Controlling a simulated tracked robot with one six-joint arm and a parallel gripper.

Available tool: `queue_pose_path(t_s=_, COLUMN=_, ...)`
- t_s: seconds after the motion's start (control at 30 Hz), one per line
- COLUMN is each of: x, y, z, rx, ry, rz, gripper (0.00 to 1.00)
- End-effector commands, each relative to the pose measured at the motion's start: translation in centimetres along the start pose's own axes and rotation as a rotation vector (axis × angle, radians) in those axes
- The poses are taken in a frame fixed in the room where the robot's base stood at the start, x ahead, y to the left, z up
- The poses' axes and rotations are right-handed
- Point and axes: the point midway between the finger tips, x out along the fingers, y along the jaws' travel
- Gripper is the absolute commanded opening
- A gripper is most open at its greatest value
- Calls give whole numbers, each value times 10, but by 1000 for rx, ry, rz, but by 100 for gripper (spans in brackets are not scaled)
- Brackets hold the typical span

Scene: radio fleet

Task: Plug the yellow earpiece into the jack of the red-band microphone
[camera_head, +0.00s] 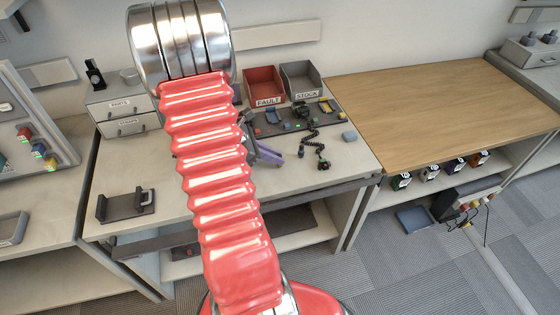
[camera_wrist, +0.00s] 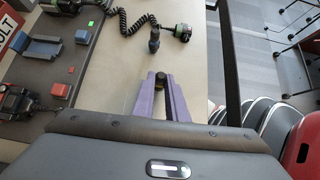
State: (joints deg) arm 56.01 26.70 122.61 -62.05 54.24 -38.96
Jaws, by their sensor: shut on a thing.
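My gripper (camera_wrist: 161,92) has two purple fingers, shut on a small dark piece (camera_wrist: 160,76) that shows between their tips; I cannot tell if it is part of the yellow earpiece. In the head view my gripper (camera_head: 267,155) is low over the bench, partly behind my red arm. A dark hand microphone (camera_wrist: 183,32) with green and reddish marks lies on the bench ahead and right of the fingertips; it also shows in the head view (camera_head: 323,161). Its coiled cord (camera_wrist: 133,23) runs left to a radio. I cannot make out its band or jack for sure.
A dark blue-grey piece (camera_wrist: 154,41) stands ahead of the fingertips, left of the microphone. The red FAULT bin (camera_head: 265,84) and grey STOCK bin (camera_head: 300,78) stand behind. A dark cradle (camera_head: 126,205) is at front left. The wooden top (camera_head: 440,105) at right is clear.

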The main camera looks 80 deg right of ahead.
Motion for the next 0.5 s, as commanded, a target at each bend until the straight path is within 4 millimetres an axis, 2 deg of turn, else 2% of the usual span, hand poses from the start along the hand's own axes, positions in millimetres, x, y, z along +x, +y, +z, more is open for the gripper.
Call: queue_pose_path(t_s=0.5, x=-19, y=0, z=20, rx=1, ry=0, rz=1, gripper=0)
